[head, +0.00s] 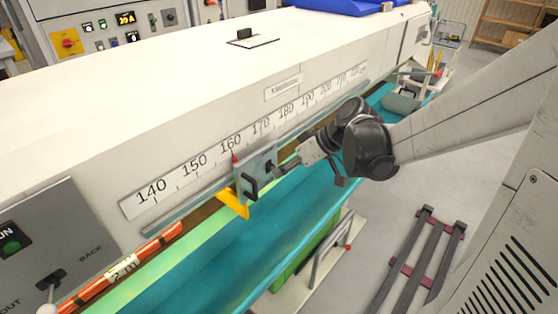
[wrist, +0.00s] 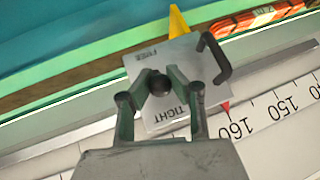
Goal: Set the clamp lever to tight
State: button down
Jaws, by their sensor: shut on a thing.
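The clamp lever's round black knob (wrist: 158,84) sits on a grey plate (wrist: 188,55) marked FREE at one end and TIGHT at the other. In the wrist view the knob lies between the two words; its shaft and exact setting are hidden. My gripper (wrist: 159,88) has its fingers on either side of the knob and is shut on it. In the head view my gripper (head: 283,166) reaches the plate (head: 257,165) from the right, and the knob (head: 270,167) shows at its tip.
A black handle (head: 249,188) sticks out beside the lever. A red pointer (head: 235,157) stands near 160 on the scale (head: 195,160). A yellow piece (head: 232,204) hangs under the plate above the teal trough (head: 230,260). An orange cable (head: 120,266) lies lower left.

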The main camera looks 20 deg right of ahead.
dwell(0.4)
jog(key=c, duration=1.5)
grip_release()
jog(key=v, duration=1.2)
jog(key=s+a+m+h, duration=0.2)
jog(key=s, duration=0.2)
jog(key=s+a+f+m+t+h, duration=0.1)
jog(key=s+a+m+h, duration=0.1)
jog(key=s, duration=0.2)
jog(key=s+a+m+t+h, duration=0.1)
jog(key=s+a+m+h, duration=0.1)
jog(key=s, duration=0.2)
jog(key=shift+s+a+f+h, duration=0.2)
jog(key=shift+a+f+h, duration=0.1)
jog(key=shift+f+h, duration=0.1)
